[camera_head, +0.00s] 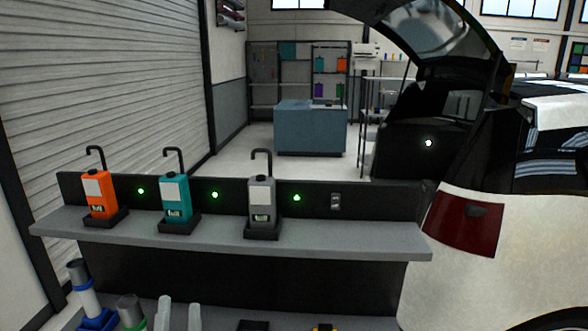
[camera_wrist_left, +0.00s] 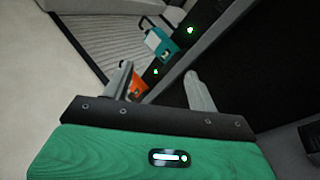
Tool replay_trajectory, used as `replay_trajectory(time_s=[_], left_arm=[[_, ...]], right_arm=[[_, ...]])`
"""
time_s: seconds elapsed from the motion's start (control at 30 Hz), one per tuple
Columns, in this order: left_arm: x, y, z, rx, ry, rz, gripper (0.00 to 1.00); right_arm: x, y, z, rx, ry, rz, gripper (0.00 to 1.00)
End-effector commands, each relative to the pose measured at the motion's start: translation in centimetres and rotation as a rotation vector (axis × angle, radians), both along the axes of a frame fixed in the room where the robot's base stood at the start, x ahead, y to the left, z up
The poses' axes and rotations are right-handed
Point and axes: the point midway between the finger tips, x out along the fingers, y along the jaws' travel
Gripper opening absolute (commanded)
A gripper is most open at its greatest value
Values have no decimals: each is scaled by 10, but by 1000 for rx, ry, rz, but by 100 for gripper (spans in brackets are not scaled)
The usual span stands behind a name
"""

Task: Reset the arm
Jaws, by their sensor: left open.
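My left gripper (camera_head: 180,303) shows at the bottom of the head view as two pale grey fingers, apart with nothing between them. In the left wrist view its fingers (camera_wrist_left: 160,76) are spread and empty above a green body. An orange bottle (camera_head: 97,200), a teal bottle (camera_head: 174,195) and a grey bottle (camera_head: 262,200), each with a dark hook on top, stand upright in black holders on the grey shelf (camera_head: 340,243). The teal bottle (camera_wrist_left: 158,44) and the partly hidden orange bottle (camera_wrist_left: 137,83) also show in the wrist view. My right gripper is not seen.
A yellow item is cut off at the bottom edge. A white car (camera_head: 510,270) with a raised tailgate is at right. A blue cabinet (camera_head: 310,130) stands behind on open floor.

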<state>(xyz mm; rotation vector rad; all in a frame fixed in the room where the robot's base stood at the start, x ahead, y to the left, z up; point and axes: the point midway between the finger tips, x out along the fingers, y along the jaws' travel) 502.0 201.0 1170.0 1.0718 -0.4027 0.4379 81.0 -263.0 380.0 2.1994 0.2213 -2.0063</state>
Motion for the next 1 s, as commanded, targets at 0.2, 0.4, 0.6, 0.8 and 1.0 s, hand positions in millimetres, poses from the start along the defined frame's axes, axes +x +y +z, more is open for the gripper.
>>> replay_trajectory(time_s=[0.2,0.4,0.6,0.8,1.0], left_arm=[[-20,-57,-27,548,95,-134,59],[-44,-89,-88,1040,237,-267,59],[-82,-86,-166,1500,440,-427,59],[-133,-49,-233,1873,685,-616,59],[-178,-10,-266,2081,892,-776,59]], right_arm=[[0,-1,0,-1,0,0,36],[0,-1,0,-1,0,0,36],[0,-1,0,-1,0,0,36],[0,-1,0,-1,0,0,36],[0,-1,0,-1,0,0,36]])
